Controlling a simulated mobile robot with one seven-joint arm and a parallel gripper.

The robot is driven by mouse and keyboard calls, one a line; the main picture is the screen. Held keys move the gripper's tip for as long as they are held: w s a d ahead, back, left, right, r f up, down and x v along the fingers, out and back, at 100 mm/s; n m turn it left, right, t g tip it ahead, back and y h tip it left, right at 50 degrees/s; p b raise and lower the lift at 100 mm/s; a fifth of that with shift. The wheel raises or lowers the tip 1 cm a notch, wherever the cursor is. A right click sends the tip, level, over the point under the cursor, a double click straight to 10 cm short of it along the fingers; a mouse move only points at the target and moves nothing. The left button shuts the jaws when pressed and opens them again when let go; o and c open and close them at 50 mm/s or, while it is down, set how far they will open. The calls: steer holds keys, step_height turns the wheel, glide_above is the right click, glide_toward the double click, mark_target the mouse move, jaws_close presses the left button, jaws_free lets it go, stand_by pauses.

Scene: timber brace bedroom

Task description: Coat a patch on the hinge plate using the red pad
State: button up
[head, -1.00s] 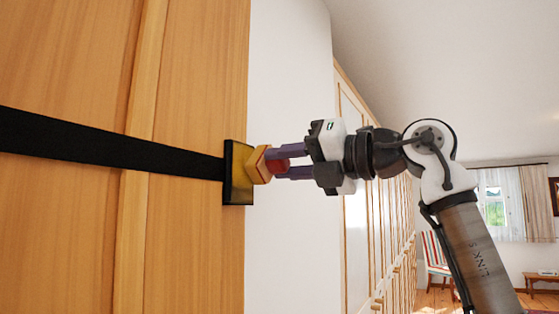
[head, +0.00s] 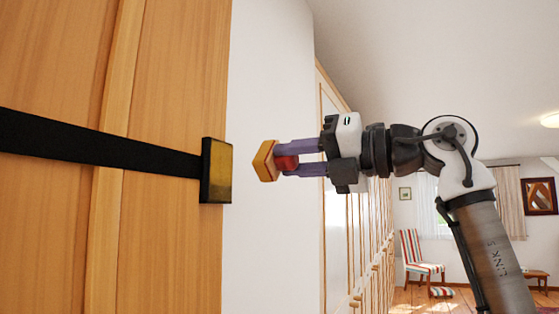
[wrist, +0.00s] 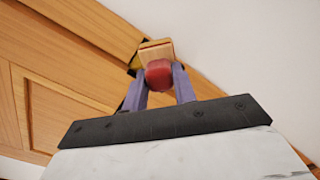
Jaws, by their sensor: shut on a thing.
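The hinge plate (head: 203,184) is a black square at the end of a black strap on the wooden door or panel. Most of its outward face carries a glossy yellow patch (head: 218,170) with a dark rim around it. My gripper (head: 284,162) is shut on the red pad (head: 286,163), whose red grip sits between the purple fingers. The pad's tan-orange block (head: 264,161) points at the plate, with a clear gap between them.
The black strap (head: 95,143) crosses the wooden panel (head: 170,80). A white wall (head: 270,90) and a row of wooden cupboards (head: 360,230) lie behind my arm. A striped chair (head: 420,255) stands far back right. The space around my gripper is free.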

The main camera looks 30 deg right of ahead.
mark_target(296, 160)
steer(key=shift+s+d, duration=0.3)
steer(key=shift+s, duration=0.1)
steer(key=shift+v, duration=1.5)
steer(key=s+a+f, duration=0.3)
steer(key=a+f, duration=0.2)
steer(key=a, duration=0.1)
steer(key=shift+a+x, duration=0.25)
steer(key=shift+x, duration=2.65)
steer(key=shift+x, duration=0.85)
